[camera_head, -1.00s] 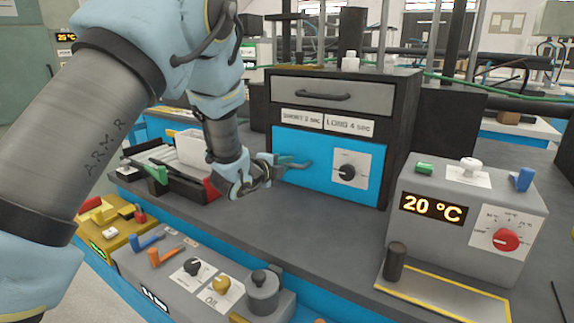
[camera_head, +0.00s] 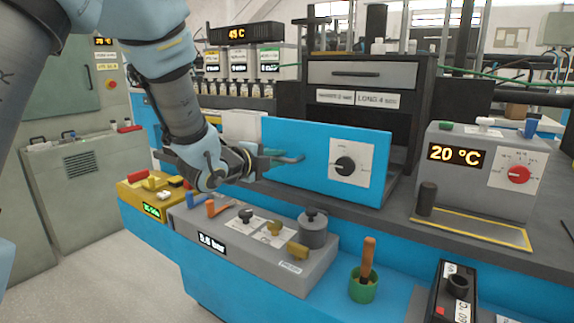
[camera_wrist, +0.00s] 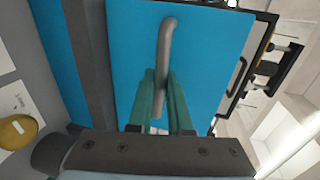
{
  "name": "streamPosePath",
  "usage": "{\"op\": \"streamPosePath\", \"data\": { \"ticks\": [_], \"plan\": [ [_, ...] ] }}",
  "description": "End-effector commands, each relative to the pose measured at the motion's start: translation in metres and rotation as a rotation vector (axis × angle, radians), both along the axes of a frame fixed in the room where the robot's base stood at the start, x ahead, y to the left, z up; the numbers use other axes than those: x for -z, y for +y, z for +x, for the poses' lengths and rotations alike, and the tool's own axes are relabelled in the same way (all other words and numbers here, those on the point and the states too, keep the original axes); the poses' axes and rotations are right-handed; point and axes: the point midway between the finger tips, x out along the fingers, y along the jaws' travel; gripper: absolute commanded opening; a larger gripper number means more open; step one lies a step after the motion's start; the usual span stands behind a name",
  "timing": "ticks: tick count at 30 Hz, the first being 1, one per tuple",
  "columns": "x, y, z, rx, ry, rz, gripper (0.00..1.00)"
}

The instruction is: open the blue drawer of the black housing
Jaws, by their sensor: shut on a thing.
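The black housing (camera_head: 411,109) stands on the grey bench, with a grey upper drawer (camera_head: 362,74) that is shut. The blue drawer (camera_head: 318,184) is pulled well out of the housing, its front standing forward over the bench. A black knob on a pale panel sits on its right part. The drawer's handle (camera_head: 291,159) is a grey bar, also seen in the wrist view (camera_wrist: 167,45). My gripper (camera_head: 275,157) is at the left part of the drawer front, its green fingers (camera_wrist: 161,92) shut around the handle. The drawer's inside is hidden behind its front.
A grey unit reading 20 °C (camera_head: 477,172) stands right of the drawer. Below the drawer front is a grey pressure panel (camera_head: 215,238) with levers and knobs. A green cup (camera_head: 363,287) with a wooden-handled tool stands on the lower blue ledge.

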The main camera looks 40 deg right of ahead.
Motion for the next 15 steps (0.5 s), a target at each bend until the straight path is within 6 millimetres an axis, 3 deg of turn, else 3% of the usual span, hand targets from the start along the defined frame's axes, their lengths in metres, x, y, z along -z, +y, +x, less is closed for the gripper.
{"op": "streamPosePath", "data": {
  "ticks": [6,15],
  "plan": [
    [0.003,0.031,-0.007,-0.002,0.0,0.002,0.0],
    [0.001,0.041,-0.01,0.0,0.0,0.003,0.0]
  ]
}}
